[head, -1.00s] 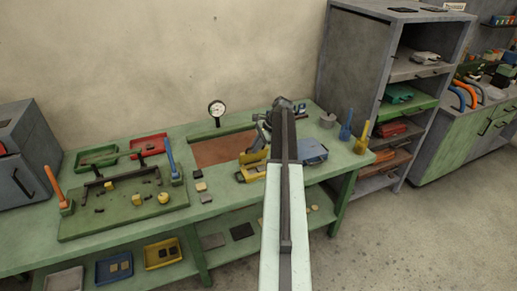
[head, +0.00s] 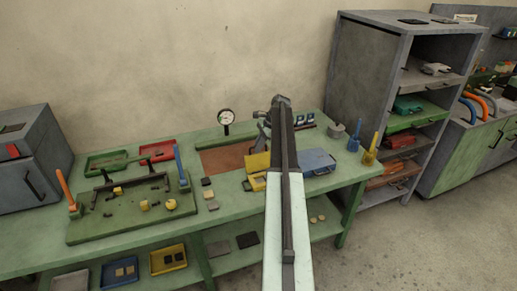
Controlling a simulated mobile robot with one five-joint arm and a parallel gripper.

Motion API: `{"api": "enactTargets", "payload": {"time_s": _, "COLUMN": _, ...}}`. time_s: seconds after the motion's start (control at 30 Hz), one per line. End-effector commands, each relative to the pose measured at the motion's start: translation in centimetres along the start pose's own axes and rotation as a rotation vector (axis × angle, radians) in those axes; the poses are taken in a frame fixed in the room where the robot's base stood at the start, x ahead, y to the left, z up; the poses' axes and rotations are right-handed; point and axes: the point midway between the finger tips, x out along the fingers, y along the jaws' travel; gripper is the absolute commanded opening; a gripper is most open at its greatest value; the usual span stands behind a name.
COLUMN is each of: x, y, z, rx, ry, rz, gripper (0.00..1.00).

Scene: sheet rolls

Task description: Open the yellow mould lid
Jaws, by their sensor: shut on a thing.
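The yellow mould stands on the green bench, just left of my arm. Its yellow lid (head: 257,162) is tilted up from the yellow base (head: 254,183), with the lid's face showing. My gripper (head: 265,137) is at the far end of my arm, at the lid's upper edge, and is shut on the lid. My arm hides the right part of the mould, and the fingertips are hard to make out.
A blue mould (head: 318,161) sits right of my arm. A dial gauge (head: 226,118) stands behind a brown mat (head: 222,160). A green board (head: 125,225) with upright handles lies at left. A grey shelf unit (head: 365,60) stands at right.

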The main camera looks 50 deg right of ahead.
Motion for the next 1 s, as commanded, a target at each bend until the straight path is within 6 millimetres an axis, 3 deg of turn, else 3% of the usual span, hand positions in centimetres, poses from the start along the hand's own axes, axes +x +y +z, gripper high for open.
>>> {"api": "enactTargets", "payload": {"time_s": 0.4, "x": 0.0, "y": -0.1, "z": 0.0, "rx": 0.0, "ry": -0.001, "rz": -0.001, "gripper": 0.0}}
{"api": "enactTargets", "payload": {"time_s": 0.43, "x": 0.0, "y": -0.1, "z": 0.0, "rx": 0.0, "ry": -0.001, "rz": -0.001, "gripper": 0.19}}
{"api": "enactTargets", "payload": {"time_s": 0.5, "x": 0.0, "y": 0.0, "z": 0.0, "rx": 0.0, "ry": -0.001, "rz": -0.001, "gripper": 0.32}}
{"api": "enactTargets", "payload": {"time_s": 0.83, "x": -0.2, "y": 0.1, "z": -0.1, "rx": 0.001, "ry": 0.0, "rz": 0.003, "gripper": 0.32}}
{"api": "enactTargets", "payload": {"time_s": 1.0, "x": -2.3, "y": 0.0, "z": 0.1, "rx": 0.002, "ry": 0.0, "rz": 0.001, "gripper": 0.32}}
